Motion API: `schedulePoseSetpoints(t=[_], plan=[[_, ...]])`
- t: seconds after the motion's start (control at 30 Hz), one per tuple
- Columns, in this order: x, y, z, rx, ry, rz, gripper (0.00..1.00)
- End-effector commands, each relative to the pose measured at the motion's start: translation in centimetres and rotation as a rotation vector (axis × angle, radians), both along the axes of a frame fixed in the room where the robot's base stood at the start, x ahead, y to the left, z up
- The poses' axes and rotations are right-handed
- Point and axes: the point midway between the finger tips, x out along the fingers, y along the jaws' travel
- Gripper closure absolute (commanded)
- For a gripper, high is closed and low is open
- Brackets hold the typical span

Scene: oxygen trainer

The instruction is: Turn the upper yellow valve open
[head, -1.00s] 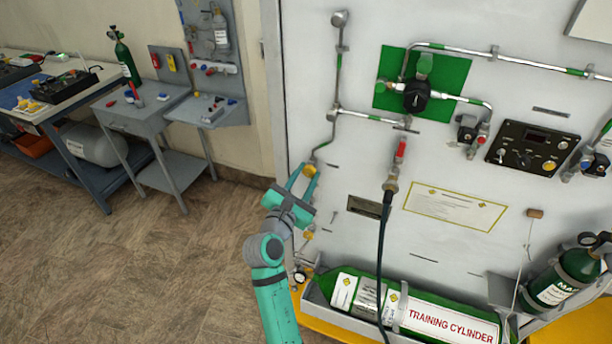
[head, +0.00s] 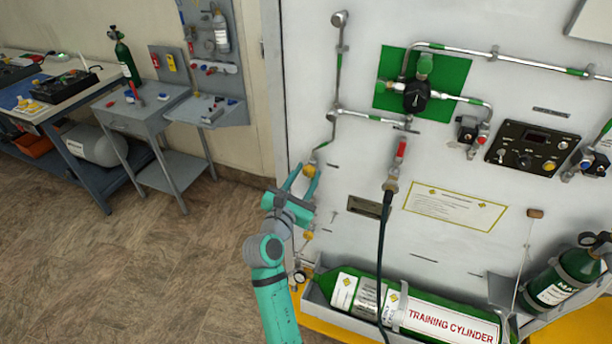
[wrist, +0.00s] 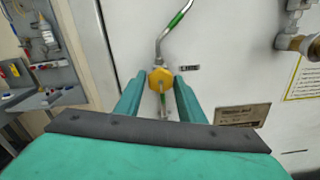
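The upper yellow valve (head: 309,169) is on the thin pipe near the left edge of the white panel. In the wrist view its yellow knob (wrist: 160,78) sits at the far end of the gap between my fingertips. My gripper (head: 301,175) points at it with fingers apart, one on each side. In the wrist view the fingers of my gripper (wrist: 159,84) look spread wider than the knob, and I cannot see either touching it. A lower yellow valve (head: 308,235) shows below, close to my wrist.
A green training cylinder (head: 420,313) lies in a tray at the panel's foot. A dark hose (head: 382,250) hangs right of my arm. A grey side table (head: 150,108) stands left, with open floor (head: 120,255) before it.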

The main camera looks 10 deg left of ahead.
Motion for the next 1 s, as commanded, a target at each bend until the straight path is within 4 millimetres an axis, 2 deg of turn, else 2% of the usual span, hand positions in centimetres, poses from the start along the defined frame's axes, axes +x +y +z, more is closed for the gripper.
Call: schedulePoseSetpoints(t=[0.33, 0.47, 0.8, 1.0], plan=[[-0.1, 0.0, 0.1, 0.001, -0.001, 0.0, 0.51], [-0.8, 0.2, 0.0, 0.002, -0.002, 0.001, 0.51], [-6.6, 1.9, -0.1, 0.002, 0.0, 0.001, 0.51], [-9.3, 2.8, 0.0, 0.002, 0.0, 0.002, 0.51]])
